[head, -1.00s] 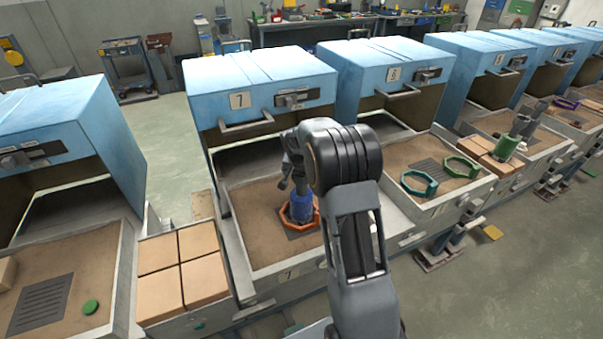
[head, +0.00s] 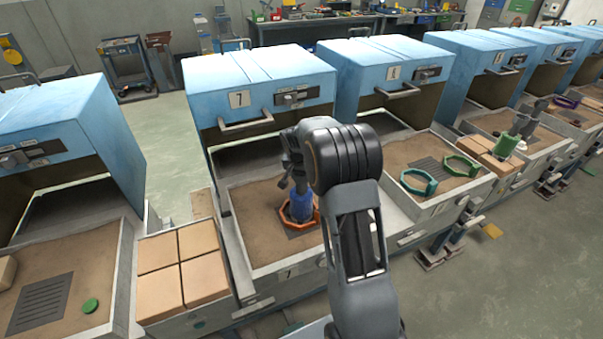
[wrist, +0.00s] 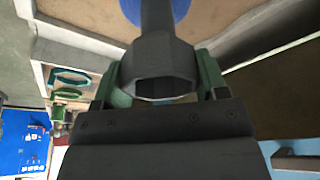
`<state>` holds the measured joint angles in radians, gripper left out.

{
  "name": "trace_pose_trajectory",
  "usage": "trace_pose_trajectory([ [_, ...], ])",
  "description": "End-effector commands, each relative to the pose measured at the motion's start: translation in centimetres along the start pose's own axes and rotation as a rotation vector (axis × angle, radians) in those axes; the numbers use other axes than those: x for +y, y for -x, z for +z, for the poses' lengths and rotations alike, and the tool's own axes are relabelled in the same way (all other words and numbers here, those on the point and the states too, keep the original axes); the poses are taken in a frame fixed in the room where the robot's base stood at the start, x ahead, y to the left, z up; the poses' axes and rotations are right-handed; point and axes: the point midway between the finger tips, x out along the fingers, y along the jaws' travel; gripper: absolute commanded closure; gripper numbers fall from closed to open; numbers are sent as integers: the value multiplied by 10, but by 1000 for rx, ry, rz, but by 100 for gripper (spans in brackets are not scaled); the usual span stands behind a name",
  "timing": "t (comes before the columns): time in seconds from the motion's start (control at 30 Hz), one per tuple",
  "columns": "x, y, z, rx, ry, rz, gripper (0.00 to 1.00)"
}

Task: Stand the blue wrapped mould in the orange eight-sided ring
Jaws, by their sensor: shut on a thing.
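The blue wrapped mould (head: 301,205) is upright at the orange eight-sided ring (head: 287,219) in the tray under hood 7. The ring's front rim shows in front of the mould's lower end. I cannot tell whether its base touches the tray. My gripper (head: 293,172) is above it, partly hidden by my own arm. In the wrist view my gripper (wrist: 163,88) has green-sided fingers shut on the mould's dark upper part, and a bit of its blue wrap (wrist: 181,9) shows at the top.
A dark slotted plate (head: 303,233) lies under the ring. Tan blocks (head: 182,265) stand to the left. Hood 7 (head: 239,99) rises behind the mould.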

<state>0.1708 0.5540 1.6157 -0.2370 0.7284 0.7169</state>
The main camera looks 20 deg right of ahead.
Motion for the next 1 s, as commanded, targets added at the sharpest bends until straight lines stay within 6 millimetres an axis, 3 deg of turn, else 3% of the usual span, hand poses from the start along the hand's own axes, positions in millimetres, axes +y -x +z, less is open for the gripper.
trace_pose_trajectory([
  [0.67,9,2,8,-1,-1,2,74],
  [0.7,9,2,7,-1,-1,2,30],
  [1.0,9,2,7,-1,-1,1,4],
])
